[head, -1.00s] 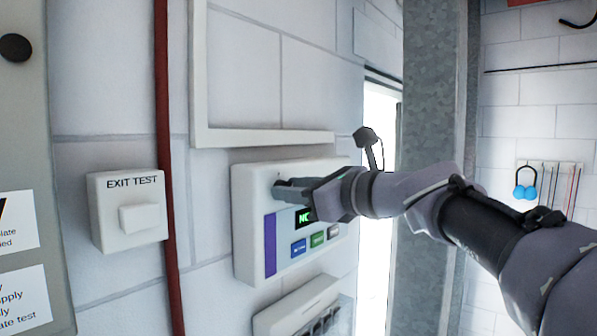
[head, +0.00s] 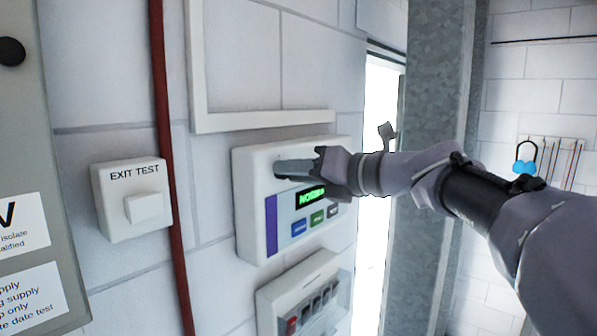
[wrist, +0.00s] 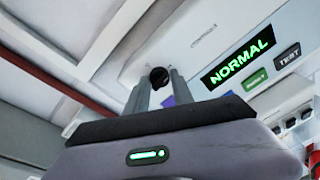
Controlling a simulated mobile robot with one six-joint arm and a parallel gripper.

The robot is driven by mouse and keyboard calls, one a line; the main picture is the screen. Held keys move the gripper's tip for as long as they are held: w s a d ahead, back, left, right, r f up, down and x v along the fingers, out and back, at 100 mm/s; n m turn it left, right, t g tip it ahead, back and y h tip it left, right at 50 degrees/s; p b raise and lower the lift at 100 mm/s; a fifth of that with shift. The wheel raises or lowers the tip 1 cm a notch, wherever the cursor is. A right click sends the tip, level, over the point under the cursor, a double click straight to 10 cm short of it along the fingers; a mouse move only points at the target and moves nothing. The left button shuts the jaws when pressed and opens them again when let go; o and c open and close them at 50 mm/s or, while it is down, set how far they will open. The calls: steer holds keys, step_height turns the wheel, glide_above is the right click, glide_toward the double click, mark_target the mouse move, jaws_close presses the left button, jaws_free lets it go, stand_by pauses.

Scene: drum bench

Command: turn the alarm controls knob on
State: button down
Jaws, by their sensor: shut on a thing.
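The alarm control panel (head: 249,218) is a white box on the wall with a lit green display (head: 311,197) and several coloured buttons below it. In the wrist view the display (wrist: 238,62) reads NORMAL. A small round black knob (wrist: 159,75) sits on the panel face, left of the display. My gripper (head: 279,168) reaches the panel's upper left from the right. In the wrist view my gripper's fingers (wrist: 158,83) are shut on the knob, one on each side. In the head view the fingers hide the knob.
An EXIT TEST box (head: 133,200) and a red pipe (head: 168,150) are on the wall to the left. A breaker box (head: 302,296) is just below the panel. A metal column (head: 432,130) stands right of a bright gap, behind my arm.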

steer(key=shift+m, duration=0.3)
stand_by(0.4)
steer(key=c, duration=1.1)
jaws_free()
steer(key=shift+a, duration=0.1)
steer(key=b+v, duration=0.4)
steer(key=v, duration=1.3)
steer(key=shift+s, duration=0.15)
